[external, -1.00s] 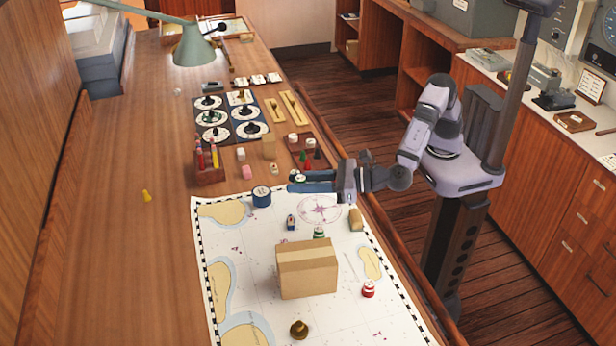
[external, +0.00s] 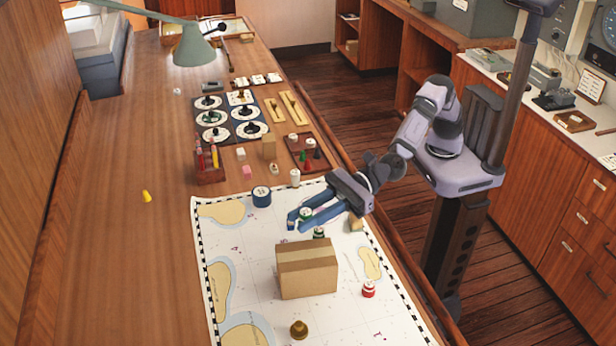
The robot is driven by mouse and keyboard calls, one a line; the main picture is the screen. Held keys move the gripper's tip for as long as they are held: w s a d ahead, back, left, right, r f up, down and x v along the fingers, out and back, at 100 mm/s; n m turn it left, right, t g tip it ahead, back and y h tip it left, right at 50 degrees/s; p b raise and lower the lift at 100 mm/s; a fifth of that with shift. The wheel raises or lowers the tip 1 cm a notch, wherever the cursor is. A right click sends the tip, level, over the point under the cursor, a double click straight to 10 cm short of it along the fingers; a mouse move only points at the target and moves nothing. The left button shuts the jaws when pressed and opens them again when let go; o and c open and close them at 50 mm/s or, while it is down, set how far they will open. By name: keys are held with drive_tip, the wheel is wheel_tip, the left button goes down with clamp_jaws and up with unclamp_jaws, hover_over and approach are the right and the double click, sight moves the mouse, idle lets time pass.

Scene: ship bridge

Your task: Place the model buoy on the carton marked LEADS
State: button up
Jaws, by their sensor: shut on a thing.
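My gripper (external: 298,220) is above the chart, just behind the large tan carton (external: 307,272). It is shut on a small green-and-white model buoy (external: 305,213), partly hidden by the fingers. The large carton stands closed on the chart, with a paler tape strip across it; I can read no LEADS marking on it. A second green-and-white piece (external: 319,232) stands behind the carton, below my gripper. A red-and-white piece (external: 368,288) stands on the chart to the right of the carton.
The chart (external: 240,275) lies under these things. A brass piece (external: 299,329) stands in front of the carton. A blue round container (external: 261,196) and a white piece (external: 294,177) stand near the chart's back edge. A pencil holder (external: 209,172) is farther left. The left tabletop is mostly clear.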

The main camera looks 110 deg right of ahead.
sight(308, 254)
drive_tip(key=shift+f+p, duration=0.45)
drive_tip(key=shift+f, duration=4.5)
drive_tip(key=shift+f, duration=0.2)
drive_tip(key=o, duration=1)
drive_tip(key=shift+r, duration=0.1)
drive_tip(key=shift+r, duration=0.2)
drive_tip(key=shift+s+d+f, duration=0.1)
drive_tip(key=shift+s+f, duration=0.05)
drive_tip(key=shift+s, duration=0.1)
drive_tip(key=b+v, duration=0.4)
drive_tip(key=v, duration=0.7)
drive_tip(key=shift+s+d, duration=0.1)
drive_tip(key=shift+s, duration=0.1)
